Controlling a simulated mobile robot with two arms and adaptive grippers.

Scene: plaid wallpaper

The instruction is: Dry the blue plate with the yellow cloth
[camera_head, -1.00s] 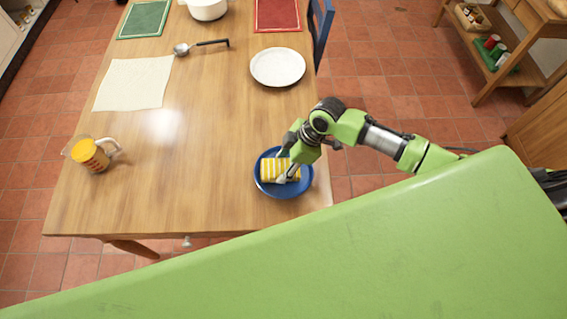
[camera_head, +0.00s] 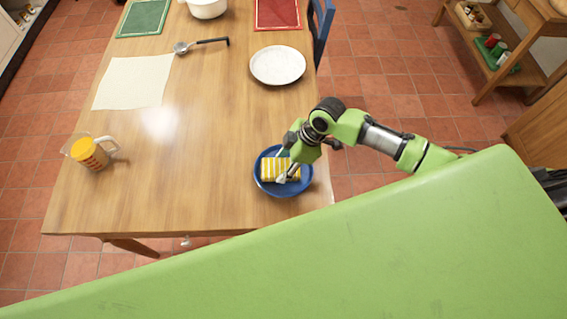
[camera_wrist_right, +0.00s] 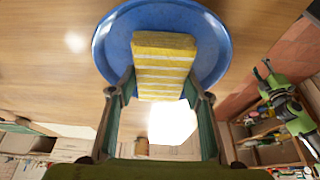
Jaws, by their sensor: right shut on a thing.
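The blue plate (camera_head: 284,190) lies near the front right corner of the wooden table. The yellow cloth (camera_head: 276,170), striped with white and folded into a block, lies on it. My right gripper (camera_head: 284,177) reaches down over the plate and is shut on the near end of the cloth. In the right wrist view the cloth (camera_wrist_right: 165,62) sits between the two fingers (camera_wrist_right: 158,88), with the blue plate (camera_wrist_right: 112,50) behind it. Whether the cloth presses on the plate is hard to tell. My left gripper is not in view.
A white plate (camera_head: 277,65) stands farther back on the table (camera_head: 200,130). A ladle (camera_head: 200,45), a pale cloth (camera_head: 132,82), a white pot (camera_head: 208,8), and a green mat (camera_head: 143,18) and red mat (camera_head: 277,14) are beyond. An orange-filled jug (camera_head: 89,152) stands at left. The table middle is clear.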

